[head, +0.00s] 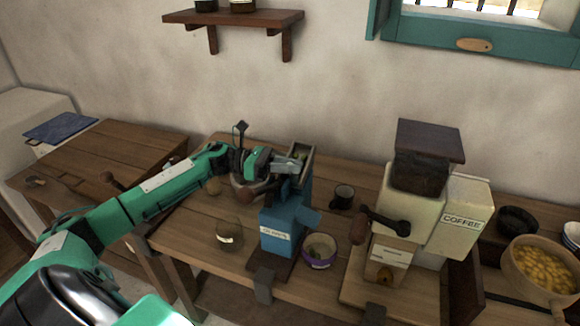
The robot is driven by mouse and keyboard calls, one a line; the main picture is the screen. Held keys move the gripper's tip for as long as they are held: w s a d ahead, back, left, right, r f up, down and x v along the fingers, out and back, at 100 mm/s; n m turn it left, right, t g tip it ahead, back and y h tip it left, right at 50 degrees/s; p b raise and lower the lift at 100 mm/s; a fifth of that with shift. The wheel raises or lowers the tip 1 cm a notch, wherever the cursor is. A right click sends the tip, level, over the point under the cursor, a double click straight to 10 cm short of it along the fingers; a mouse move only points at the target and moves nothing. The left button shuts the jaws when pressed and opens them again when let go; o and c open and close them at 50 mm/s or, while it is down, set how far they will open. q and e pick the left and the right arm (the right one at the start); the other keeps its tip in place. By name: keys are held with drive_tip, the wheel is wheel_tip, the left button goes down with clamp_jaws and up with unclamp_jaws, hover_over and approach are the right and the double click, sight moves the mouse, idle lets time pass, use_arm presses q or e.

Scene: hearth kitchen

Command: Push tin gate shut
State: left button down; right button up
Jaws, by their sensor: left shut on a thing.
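A cream tin labelled COFFEE (461,219) stands on the right of the table, beside a cream grinder (402,212) with a dark wooden hopper. I cannot clearly pick out a gate on the tin. My left gripper (289,164) is well to the left of the tin, at the wooden-edged hopper (304,160) of a blue mill (284,222). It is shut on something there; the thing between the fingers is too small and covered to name. My right gripper is not in view.
A pan of yellow pieces (545,265) and a black bowl (517,221) are at far right. A shelf (233,18) hangs above.

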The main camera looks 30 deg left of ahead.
use_arm(q)
drive_tip(key=c, duration=1.3)
unclamp_jaws()
drive_tip(key=shift+f, duration=0.3)
drive_tip(key=shift+c, duration=0.2)
drive_tip(key=shift+r, duration=0.1)
